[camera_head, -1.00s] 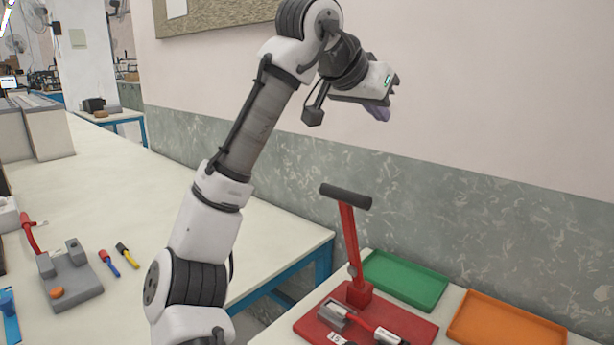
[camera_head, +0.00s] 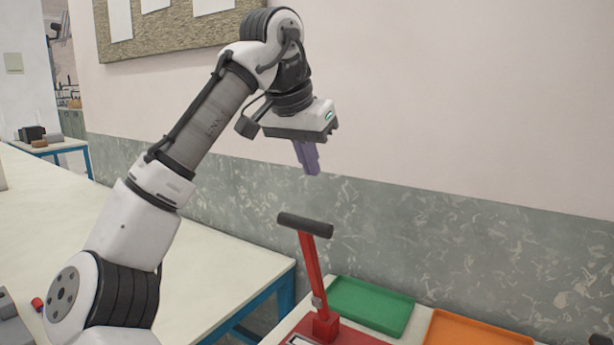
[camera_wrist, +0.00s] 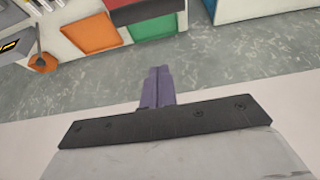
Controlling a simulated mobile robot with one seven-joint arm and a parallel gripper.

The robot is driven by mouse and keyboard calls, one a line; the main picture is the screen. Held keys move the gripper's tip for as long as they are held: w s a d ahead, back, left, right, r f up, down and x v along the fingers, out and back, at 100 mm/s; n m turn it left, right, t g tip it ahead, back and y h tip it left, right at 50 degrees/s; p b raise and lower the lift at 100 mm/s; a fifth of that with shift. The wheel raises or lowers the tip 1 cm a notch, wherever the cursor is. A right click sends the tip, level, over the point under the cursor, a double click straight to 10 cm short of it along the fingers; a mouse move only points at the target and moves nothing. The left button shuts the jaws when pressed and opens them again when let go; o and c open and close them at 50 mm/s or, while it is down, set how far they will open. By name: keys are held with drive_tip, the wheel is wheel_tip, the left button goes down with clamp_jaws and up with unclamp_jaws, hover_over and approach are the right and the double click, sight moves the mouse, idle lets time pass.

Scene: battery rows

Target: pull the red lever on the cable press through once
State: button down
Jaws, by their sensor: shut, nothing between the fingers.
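The red lever (camera_head: 311,265) stands upright, leaning slightly, on the red base of the cable press (camera_head: 345,336). Its black cross handle (camera_head: 305,225) sits at the top. The lower part of the press is cut off by the frame. My gripper (camera_head: 311,172) is above the handle, apart from it, with its purple fingers pointing down. The fingers are shut and empty. In the wrist view the closed fingers (camera_wrist: 160,70) show in the middle. A dark bar (camera_wrist: 145,12) beyond them, with red beside it, looks like the lever handle.
A green tray (camera_head: 368,306) and an orange tray (camera_head: 470,331) lie right of the press. A long pale workbench (camera_head: 60,215) with blue legs stands to the left. The wall is close behind. The space between my gripper and the handle is clear.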

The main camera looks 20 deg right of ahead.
drive_tip(key=shift+s+a+f, duration=0.1)
drive_tip(key=shift+f, duration=3.95)
drive_tip(key=shift+a+f, duration=0.1)
